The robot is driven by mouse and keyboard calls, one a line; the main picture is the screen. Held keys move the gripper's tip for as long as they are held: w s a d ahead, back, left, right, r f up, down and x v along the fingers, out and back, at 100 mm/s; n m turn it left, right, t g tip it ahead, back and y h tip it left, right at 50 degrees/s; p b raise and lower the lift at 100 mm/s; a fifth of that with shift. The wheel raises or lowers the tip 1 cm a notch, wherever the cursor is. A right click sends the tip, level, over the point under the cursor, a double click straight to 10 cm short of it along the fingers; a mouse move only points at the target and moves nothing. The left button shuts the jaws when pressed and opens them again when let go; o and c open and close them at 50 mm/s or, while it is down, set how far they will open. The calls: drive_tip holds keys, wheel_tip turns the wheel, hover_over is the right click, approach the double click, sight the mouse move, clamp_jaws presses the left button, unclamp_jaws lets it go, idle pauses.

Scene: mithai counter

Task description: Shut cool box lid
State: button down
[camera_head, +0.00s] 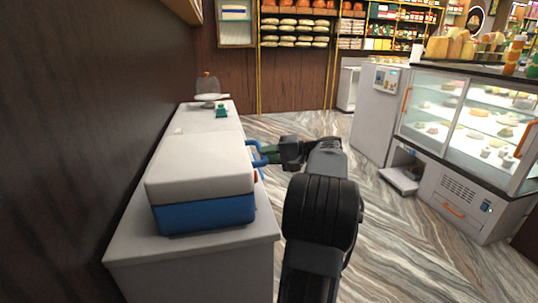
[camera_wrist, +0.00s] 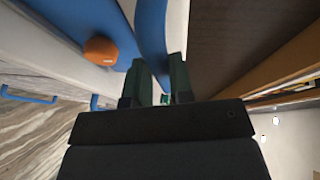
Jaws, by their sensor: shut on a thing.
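The cool box has a blue body (camera_head: 205,214) and a thick white lid (camera_head: 199,168). It stands on a white counter by the left wall. The lid lies level over the body; I cannot tell whether a thin gap is left. A blue handle (camera_head: 257,162) sticks out on the box's right side. My gripper (camera_head: 265,152) reaches it from the right. In the wrist view my gripper (camera_wrist: 158,76) has its green fingers on either side of the blue handle (camera_wrist: 151,32), shut on it. An orange knob (camera_wrist: 101,51) shows beside the handle.
The white counter (camera_head: 190,262) runs back along the dark left wall. A small green item (camera_head: 222,112) and a scale-like thing (camera_head: 207,98) stand farther back. Open marble floor (camera_head: 385,235) lies to the right, before a glass display case (camera_head: 465,118).

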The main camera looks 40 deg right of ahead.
drive_tip(key=shift+f, duration=0.85)
drive_tip(key=c, duration=1)
unclamp_jaws()
drive_tip(key=shift+s+d, duration=0.1)
drive_tip(key=shift+r, duration=0.1)
drive_tip(key=shift+r, duration=0.15)
drive_tip(key=p+v, duration=0.2)
drive_tip(key=v, duration=1.1)
drive_tip(key=shift+s+d+r, duration=0.2)
drive_tip(key=shift+s+d, duration=0.05)
